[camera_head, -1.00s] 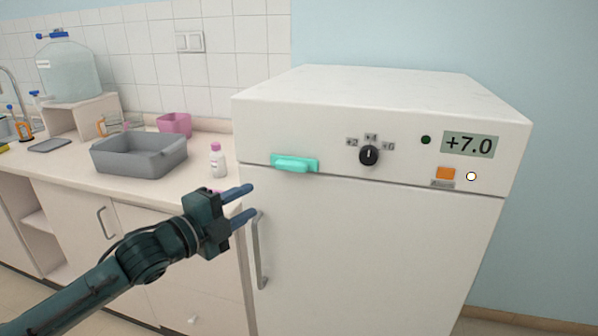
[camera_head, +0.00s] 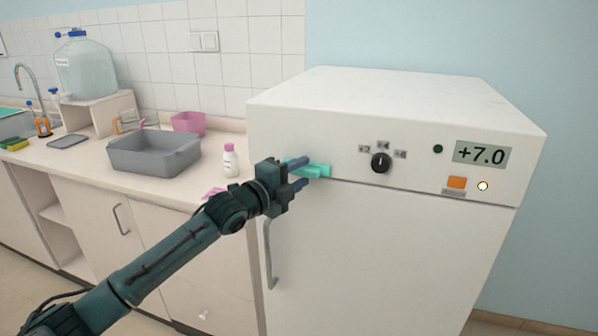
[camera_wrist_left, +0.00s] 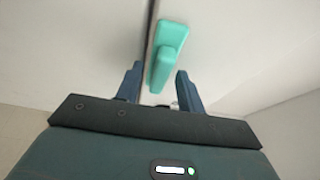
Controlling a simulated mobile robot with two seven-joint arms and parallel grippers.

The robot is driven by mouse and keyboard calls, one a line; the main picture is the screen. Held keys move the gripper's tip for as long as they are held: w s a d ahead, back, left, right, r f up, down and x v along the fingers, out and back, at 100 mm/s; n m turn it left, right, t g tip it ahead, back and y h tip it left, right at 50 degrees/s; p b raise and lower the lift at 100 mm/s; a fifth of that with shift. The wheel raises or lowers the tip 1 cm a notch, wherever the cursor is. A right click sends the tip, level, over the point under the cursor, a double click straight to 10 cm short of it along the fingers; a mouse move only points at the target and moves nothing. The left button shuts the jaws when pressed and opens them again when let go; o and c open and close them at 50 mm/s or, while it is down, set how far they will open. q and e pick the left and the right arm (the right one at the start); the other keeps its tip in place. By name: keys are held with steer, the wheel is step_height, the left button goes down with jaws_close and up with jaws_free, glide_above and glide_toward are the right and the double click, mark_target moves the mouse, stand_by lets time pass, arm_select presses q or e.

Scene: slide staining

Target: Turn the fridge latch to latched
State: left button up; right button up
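The fridge latch (camera_head: 318,171) is a turquoise handle at the upper left of the white fridge front, by the seam above the door. It lies level along the seam in the head view, partly hidden by my left gripper (camera_head: 302,174). In the left wrist view the latch (camera_wrist_left: 166,55) stands ahead of the fingers, its near end toward the gap between them. My left gripper (camera_wrist_left: 156,86) is open, with one finger on each side of that gap and no visible grip on the latch. My right gripper is not in view.
The white fridge (camera_head: 400,240) has a black knob (camera_head: 381,163), a +7.0 display (camera_head: 481,154) and an orange button (camera_head: 457,183). A grey door handle (camera_head: 269,255) hangs below my gripper. On the counter at left are a grey tub (camera_head: 153,155) and a white bottle (camera_head: 230,161).

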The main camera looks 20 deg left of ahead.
arm_select(q)
steer(key=shift+w, duration=0.1)
steer(key=shift+c, duration=0.2)
steer(key=c, duration=0.7)
